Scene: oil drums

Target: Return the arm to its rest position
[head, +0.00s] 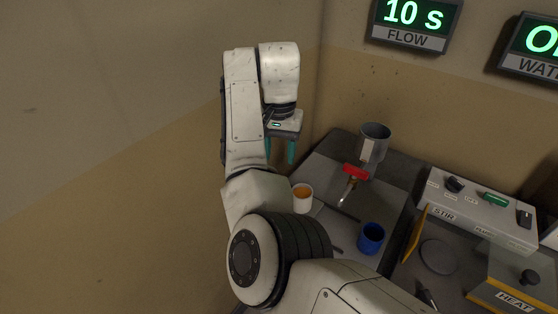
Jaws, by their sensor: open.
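My gripper (281,150) hangs from the folded white arm, its two teal fingers pointing down. The fingers are apart with nothing between them. It is raised above and to the left of the bench, in front of the wall. No object touches it.
A white cup with orange contents (302,198) and a blue cup (371,238) stand on the bench. A grey metal container (375,140) with a red-handled tap (354,173) stands behind. A STIR box (481,213) and a HEAT box (515,277) are at the right. The left side is clear.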

